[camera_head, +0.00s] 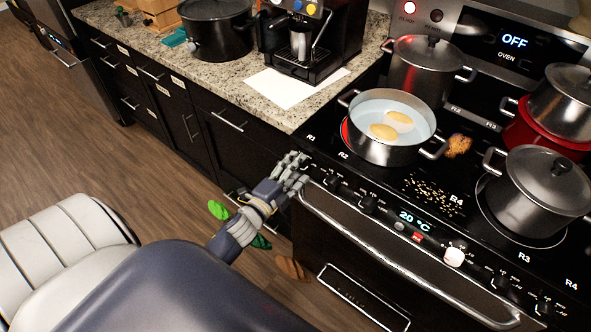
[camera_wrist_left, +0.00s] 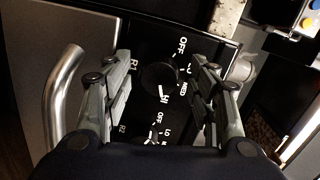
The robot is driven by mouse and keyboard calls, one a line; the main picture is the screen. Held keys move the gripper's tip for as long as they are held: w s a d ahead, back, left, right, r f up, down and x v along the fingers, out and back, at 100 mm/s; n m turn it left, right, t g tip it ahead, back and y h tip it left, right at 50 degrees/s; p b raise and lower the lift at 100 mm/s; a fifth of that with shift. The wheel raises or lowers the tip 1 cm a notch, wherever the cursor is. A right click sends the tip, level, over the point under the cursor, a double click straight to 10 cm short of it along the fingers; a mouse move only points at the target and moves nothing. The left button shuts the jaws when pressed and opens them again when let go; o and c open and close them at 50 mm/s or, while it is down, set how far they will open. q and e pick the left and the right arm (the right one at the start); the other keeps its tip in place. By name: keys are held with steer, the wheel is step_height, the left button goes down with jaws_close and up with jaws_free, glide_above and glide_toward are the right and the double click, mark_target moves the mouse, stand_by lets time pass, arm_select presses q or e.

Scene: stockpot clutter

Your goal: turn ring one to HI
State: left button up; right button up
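The black ring-one knob (camera_wrist_left: 158,77) is on the stove front beside the R1 label, with OFF, LO, MED and HI marks around it. A white mark shows at its lower edge close to the HI label. My left gripper (camera_wrist_left: 162,85) is open, with one finger on each side of the knob and a gap on both sides. In the head view the left gripper (camera_head: 291,172) is at the left end of the stove's knob row and hides the ring-one knob there. My right gripper is not in view.
A second knob (camera_wrist_left: 154,139) lies just below, near the R2 label. On the cooktop, a pot of water (camera_head: 389,122) holds two yellowish pieces, with red glow at its left edge. A lidded pot (camera_head: 535,185) stands right. The oven handle (camera_head: 390,255) runs below the knobs.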

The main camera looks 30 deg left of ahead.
arm_select(q)
steer(key=shift+s, duration=0.1)
steer(key=s+r, duration=0.1)
steer(key=s, duration=1)
steer(key=shift+s, duration=0.4)
steer(key=s+d+f+n+g, duration=0.2)
steer(key=s+f+n+g, duration=0.1)
steer(key=f, duration=0.7)
steer(key=s+d+f+n+g, duration=0.1)
steer(key=s+f+n+g, duration=0.15)
steer(key=f, duration=0.75)
steer(key=s+d+f+n+g, duration=0.2)
steer(key=s+f+n, duration=0.15)
steer(key=f, duration=0.55)
steer(key=s+d+f+n+g, duration=0.2)
steer(key=s+f+g, duration=0.2)
steer(key=s+f, duration=0.4)
steer(key=s+d+f+n+g, duration=0.2)
steer(key=s+f+g, duration=0.2)
steer(key=s+f, duration=0.4)
steer(key=s, duration=0.7)
steer(key=shift+f+n, duration=0.15)
steer(key=shift+n, duration=0.15)
